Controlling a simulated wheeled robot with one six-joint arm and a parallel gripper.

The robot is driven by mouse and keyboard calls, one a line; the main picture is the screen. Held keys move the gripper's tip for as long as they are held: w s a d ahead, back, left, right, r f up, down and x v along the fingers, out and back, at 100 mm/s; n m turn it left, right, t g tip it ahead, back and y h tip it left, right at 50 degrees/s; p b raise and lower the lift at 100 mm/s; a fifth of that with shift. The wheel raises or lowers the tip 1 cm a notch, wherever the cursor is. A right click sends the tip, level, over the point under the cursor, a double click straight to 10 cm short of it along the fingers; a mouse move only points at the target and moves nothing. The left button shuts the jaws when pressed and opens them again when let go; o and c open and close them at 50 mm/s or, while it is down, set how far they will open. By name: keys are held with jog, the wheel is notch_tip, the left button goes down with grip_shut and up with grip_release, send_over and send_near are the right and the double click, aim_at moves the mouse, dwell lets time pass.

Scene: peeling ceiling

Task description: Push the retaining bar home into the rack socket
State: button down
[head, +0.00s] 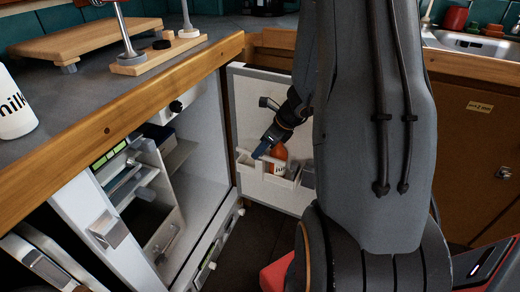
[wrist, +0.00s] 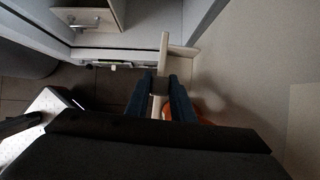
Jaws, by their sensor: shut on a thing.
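My gripper (head: 262,149) is at the open fridge door, its fingers shut on a pale retaining bar (head: 270,159). In the wrist view the gripper (wrist: 160,88) has its two dark blue fingers on either side of the bar (wrist: 164,50), which sticks out beyond the fingertips. The door rack (head: 283,181) is pale and fixed to the inside of the door; a pale part of it shows beside the bar's far end in the wrist view (wrist: 182,58). An orange bottle (head: 279,153) stands in the rack behind the bar. I cannot tell whether the bar's end touches the socket.
The open fridge door (head: 246,90) stands right of the fridge interior (head: 205,165), which holds shelves and a drawer. A wooden-edged counter (head: 130,118) runs above the fridge, with a milk bottle (head: 14,108) on it. My arm hides much of the right side.

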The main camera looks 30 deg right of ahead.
jog(key=shift+f, duration=0.15)
jog(key=c, duration=1.5)
grip_release()
jog(key=shift+o, duration=0.2)
jog(key=p+v, duration=0.2)
jog(key=v, duration=0.5)
jog(key=shift+s+d+r, duration=0.1)
jog(key=shift+s+r, duration=0.05)
jog(key=shift+r, duration=0.15)
jog(key=shift+r+p, duration=2.05)
